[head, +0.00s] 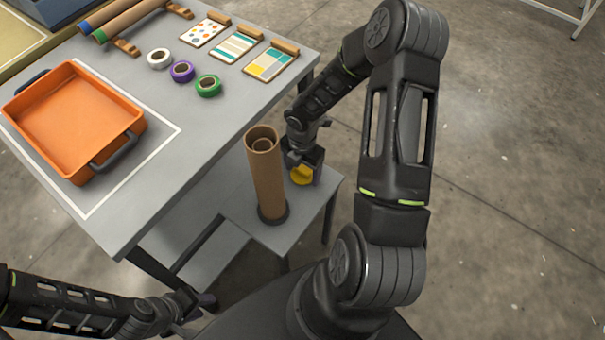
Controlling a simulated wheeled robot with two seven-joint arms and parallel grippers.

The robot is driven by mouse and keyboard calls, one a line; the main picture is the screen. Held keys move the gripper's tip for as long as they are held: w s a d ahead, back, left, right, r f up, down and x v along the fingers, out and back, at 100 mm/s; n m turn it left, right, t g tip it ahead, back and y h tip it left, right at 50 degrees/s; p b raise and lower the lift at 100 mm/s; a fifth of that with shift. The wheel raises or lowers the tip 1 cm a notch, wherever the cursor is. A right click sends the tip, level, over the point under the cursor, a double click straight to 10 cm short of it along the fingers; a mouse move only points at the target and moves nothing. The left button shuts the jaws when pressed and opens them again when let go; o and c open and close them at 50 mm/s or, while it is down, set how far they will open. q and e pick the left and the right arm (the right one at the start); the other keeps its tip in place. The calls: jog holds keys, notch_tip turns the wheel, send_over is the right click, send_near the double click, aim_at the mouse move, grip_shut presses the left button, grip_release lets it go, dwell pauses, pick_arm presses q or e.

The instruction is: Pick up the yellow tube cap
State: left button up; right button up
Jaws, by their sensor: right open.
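The yellow tube cap (301,175) lies on the small grey side table, just right of a standing brown cardboard tube (266,178). My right gripper (303,172) is right above the cap, pointing down with its fingers open around or just over it. The gripper partly hides the cap, and I cannot tell whether the fingers touch it. My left gripper (200,304) is low at the bottom left, away from the cap, and its fingers are too dark and small to read.
The tube stands in a dark round base (273,218) close beside my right gripper.

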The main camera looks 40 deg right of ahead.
jog(key=shift+c, duration=0.4)
jog(key=c, duration=1)
